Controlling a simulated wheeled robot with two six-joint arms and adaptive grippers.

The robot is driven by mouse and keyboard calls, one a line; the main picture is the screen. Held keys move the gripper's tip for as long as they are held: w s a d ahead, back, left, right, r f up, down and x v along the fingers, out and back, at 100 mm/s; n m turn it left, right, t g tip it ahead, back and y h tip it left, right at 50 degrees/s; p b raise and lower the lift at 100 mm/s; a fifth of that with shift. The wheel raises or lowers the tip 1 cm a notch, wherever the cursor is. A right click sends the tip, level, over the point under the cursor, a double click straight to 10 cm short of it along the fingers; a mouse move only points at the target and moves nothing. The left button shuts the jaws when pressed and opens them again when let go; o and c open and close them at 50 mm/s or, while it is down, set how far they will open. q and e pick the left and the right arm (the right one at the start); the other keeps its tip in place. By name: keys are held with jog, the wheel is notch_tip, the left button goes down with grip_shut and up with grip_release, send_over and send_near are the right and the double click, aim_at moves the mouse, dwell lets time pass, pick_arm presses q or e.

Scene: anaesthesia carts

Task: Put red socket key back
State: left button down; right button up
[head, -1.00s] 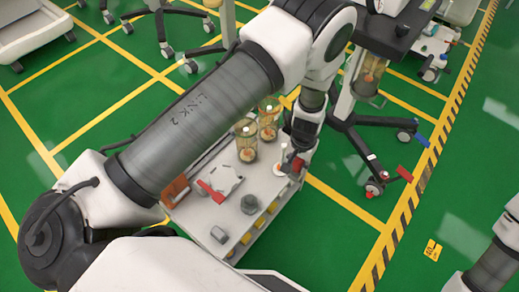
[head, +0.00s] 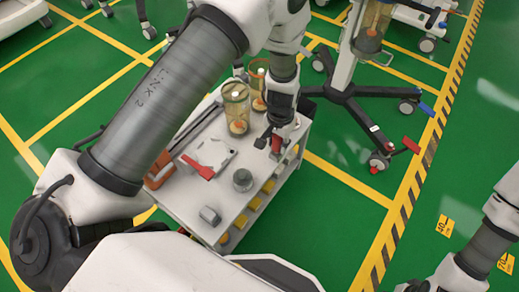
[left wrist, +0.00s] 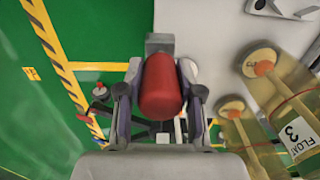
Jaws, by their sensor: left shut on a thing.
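My left gripper (head: 270,138) is above the right edge of the white cart top (head: 222,196). It is shut on the red socket key (head: 276,143). In the left wrist view the key is a red cylinder (left wrist: 160,88) between the two fingers (left wrist: 160,100), with a grey block-shaped end (left wrist: 160,43) beyond it. A white round piece (left wrist: 189,70) shows partly behind the key. The key's far end and whether it touches the cart are hard to tell. My right arm shows at the lower right of the head view, its gripper out of sight.
Clear yellowish canisters (head: 236,108) stand on the cart just left of my left gripper. A grey knob (head: 243,180), a grey hexagonal piece (head: 209,215) and a red lever (head: 197,166) are on the cart. A wheeled stand (head: 355,100) is at the right.

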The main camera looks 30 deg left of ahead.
pick_arm(q)
jog(key=a+f, duration=0.1)
jog(key=s+a+f+b, duration=0.1)
jog(key=a+f, duration=0.1)
jog(key=s+a+f+b, duration=0.1)
jog(key=shift+s+a+f, duration=0.1)
jog(key=shift+a+f, duration=0.05)
jog(key=shift+a, duration=0.25)
jog(key=c, duration=0.7)
grip_release()
jog(key=shift+c, duration=0.2)
